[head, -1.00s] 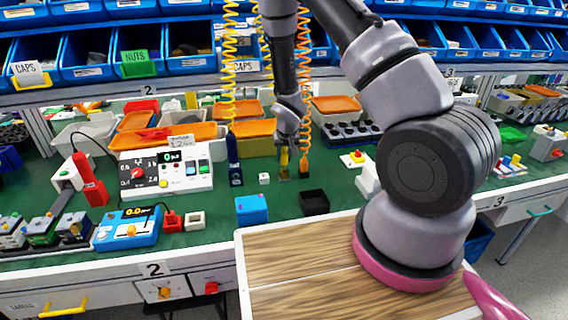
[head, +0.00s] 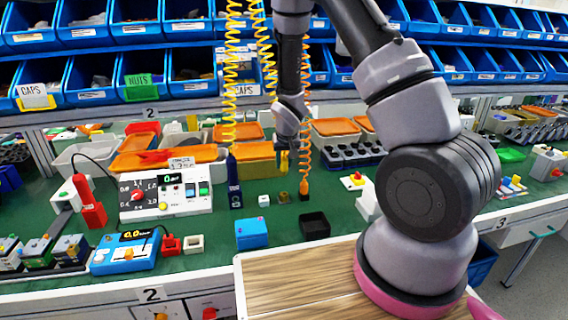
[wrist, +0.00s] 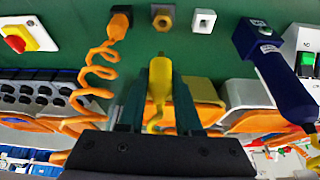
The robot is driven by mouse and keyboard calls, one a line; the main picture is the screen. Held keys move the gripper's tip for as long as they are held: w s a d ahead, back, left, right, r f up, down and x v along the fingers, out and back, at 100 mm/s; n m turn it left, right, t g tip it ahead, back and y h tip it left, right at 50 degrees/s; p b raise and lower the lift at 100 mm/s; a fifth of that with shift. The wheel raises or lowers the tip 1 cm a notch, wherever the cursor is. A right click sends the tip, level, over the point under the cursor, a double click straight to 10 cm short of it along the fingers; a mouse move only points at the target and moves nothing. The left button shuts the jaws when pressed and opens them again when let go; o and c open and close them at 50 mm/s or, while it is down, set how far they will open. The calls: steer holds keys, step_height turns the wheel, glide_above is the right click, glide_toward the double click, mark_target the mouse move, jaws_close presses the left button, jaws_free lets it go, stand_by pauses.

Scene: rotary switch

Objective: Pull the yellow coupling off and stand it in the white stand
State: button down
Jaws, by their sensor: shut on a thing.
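My gripper (head: 284,165) is shut on the yellow coupling (wrist: 159,78), which also shows between the fingers in the head view (head: 284,158). A yellow cord runs back from the coupling in the wrist view. The coupling's tip is apart from the brass fitting (wrist: 163,16), with green bench showing between them. The fitting (head: 283,196) stands on the bench below my gripper in the head view. The small white stand (head: 264,200) is just left of the fitting there. In the wrist view the white stand (wrist: 203,20) is right of the fitting and its top opening is empty.
An orange coupling (wrist: 118,24) with a coiled hose stands close beside the fitting. A dark blue tool (head: 234,182) stands left of the white stand. A blue box (head: 251,234) and a black open box (head: 314,225) lie nearer. Orange-lidded bins (head: 258,150) stand behind.

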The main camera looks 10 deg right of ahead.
steer(key=shift+r, duration=0.15)
steer(key=shift+r, duration=0.55)
steer(key=shift+r, duration=0.1)
